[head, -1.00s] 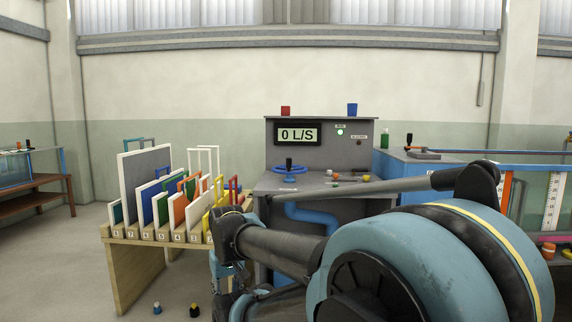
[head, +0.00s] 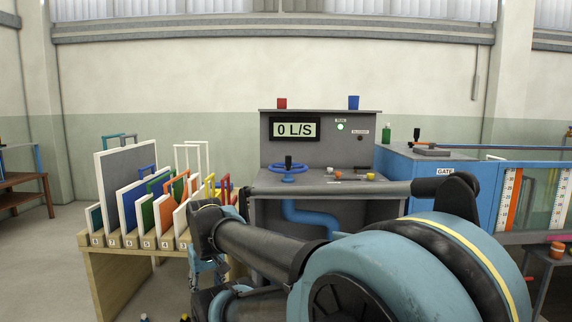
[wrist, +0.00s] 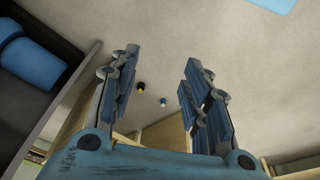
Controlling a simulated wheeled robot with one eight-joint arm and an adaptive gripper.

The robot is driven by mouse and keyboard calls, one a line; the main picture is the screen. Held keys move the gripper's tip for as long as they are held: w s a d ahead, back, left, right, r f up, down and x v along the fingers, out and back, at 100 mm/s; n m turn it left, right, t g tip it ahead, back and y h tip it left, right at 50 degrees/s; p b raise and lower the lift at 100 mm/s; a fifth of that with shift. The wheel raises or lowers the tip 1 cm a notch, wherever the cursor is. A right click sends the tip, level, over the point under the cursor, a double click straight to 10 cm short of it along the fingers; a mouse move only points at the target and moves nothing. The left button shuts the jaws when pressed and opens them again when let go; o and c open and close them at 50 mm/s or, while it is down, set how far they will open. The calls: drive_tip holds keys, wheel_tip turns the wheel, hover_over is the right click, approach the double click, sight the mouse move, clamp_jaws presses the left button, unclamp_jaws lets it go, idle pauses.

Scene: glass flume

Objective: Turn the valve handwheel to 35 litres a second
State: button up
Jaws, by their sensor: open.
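The blue valve handwheel (head: 288,172) with a black knob stands on the grey console (head: 345,190), right of the slotted rack. The display (head: 295,129) above it reads 0 L/S. A blue pipe (head: 312,216) runs below. My gripper (head: 205,270) is low and left of the console in the head view, partly hidden by my arm. The handwheel is not in the wrist view.
A wooden rack (head: 113,246) with several coloured panels stands to the left. Small loose items lie on the console beside the wheel. A blue tank marked GATE (head: 424,166) stands to the right. Two small weights, one blue (wrist: 163,102), sit on the floor.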

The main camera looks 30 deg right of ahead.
drive_tip(key=w+d+r+n+t+h, duration=0.2)
drive_tip(key=w+d+r+n+h, duration=0.4)
drive_tip(key=w+d, duration=0.55)
drive_tip(key=n+t+h, duration=0.3)
drive_tip(key=n+h, duration=0.7)
drive_tip(key=n, duration=0.6)
approach(287, 161)
drive_tip(key=shift+n, duration=0.3)
drive_tip(key=x, duration=1.1)
drive_tip(key=shift+w+d, duration=0.2)
drive_tip(key=shift+w, duration=0.05)
clamp_jaws()
drive_tip(key=shift+d, duration=0.2)
